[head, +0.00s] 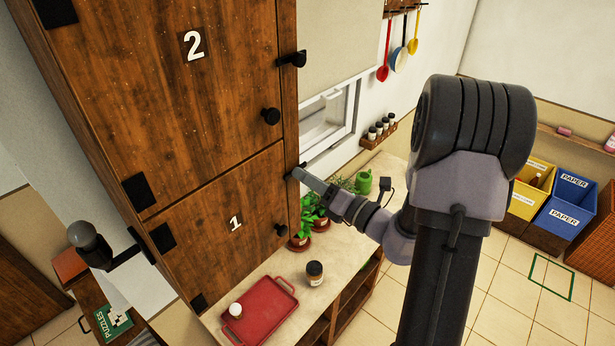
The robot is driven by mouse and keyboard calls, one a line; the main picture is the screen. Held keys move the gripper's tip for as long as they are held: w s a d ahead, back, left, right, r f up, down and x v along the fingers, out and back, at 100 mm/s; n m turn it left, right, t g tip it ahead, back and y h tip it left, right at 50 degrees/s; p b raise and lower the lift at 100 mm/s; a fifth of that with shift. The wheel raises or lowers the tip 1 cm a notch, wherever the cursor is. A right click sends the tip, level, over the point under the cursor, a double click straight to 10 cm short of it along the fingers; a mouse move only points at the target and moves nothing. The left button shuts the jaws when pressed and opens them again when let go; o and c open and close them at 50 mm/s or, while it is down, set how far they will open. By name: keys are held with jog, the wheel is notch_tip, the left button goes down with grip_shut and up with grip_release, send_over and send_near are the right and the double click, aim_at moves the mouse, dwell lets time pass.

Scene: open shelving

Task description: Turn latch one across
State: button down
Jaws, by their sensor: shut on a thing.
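A tall wooden cabinet has an upper door marked 2 (190,110) and a lower door marked 1 (225,225). Both doors look closed. My gripper (299,174) reaches in from the right and is shut on latch one (289,177) at the right edge of the cabinet, beside the top of door 1. The gripper tip covers most of this small dark latch, so I cannot tell its exact angle. Latch two (292,59), black, lies across the edge beside door 2. Door 1 has a round black knob (281,230), and door 2 has another (270,116).
A spice rack (378,134) is on the wall behind. Yellow (525,195) and blue (568,205) bins stand at right.

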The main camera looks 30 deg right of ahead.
jog(key=c, duration=1.2)
grip_release()
jog(key=shift+s, duration=0.1)
jog(key=b+v, duration=0.5)
jog(key=v, duration=1.2)
jog(key=shift+s, duration=0.2)
